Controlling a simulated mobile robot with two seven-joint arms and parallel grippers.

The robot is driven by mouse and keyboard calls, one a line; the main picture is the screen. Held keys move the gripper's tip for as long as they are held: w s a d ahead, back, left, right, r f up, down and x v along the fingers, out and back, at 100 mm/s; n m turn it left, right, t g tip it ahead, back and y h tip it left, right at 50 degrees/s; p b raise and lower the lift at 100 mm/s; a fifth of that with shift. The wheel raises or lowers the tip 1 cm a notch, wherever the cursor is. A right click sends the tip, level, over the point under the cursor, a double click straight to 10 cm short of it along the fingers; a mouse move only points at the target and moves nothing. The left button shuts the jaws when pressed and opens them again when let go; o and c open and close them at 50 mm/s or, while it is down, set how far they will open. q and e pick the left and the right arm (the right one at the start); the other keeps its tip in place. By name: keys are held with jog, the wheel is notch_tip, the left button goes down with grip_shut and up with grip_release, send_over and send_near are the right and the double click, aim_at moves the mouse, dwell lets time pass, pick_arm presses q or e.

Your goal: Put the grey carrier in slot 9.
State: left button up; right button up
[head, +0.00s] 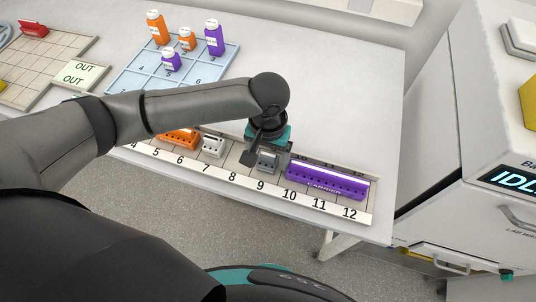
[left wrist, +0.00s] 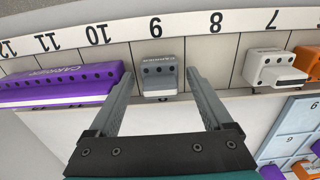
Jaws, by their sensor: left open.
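The grey carrier (left wrist: 159,72) sits in the numbered rack (left wrist: 215,52) directly in line with the label 9, between that slot's dividing lines in the left wrist view. In the head view the grey carrier (head: 266,162) shows partly, beneath my left gripper (head: 268,155). In the left wrist view my left gripper (left wrist: 160,74) is open, one finger on each side of the carrier with gaps visible. Whether the carrier is fully seated is hard to tell. My right gripper is not in view.
A long purple carrier (head: 325,182) fills slots 10 to 12. A white carrier (head: 213,146) stands at slot 7 and an orange carrier (head: 180,138) further left. A blue tray (head: 130,77) with several bottles is behind. The table right of it is clear.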

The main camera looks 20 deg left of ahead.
aim_at(268, 155)
pick_arm(q)
notch_tip(268, 155, up, 12)
jog(key=p, duration=0.2)
jog(key=shift+r, duration=0.2)
dwell(0.7)
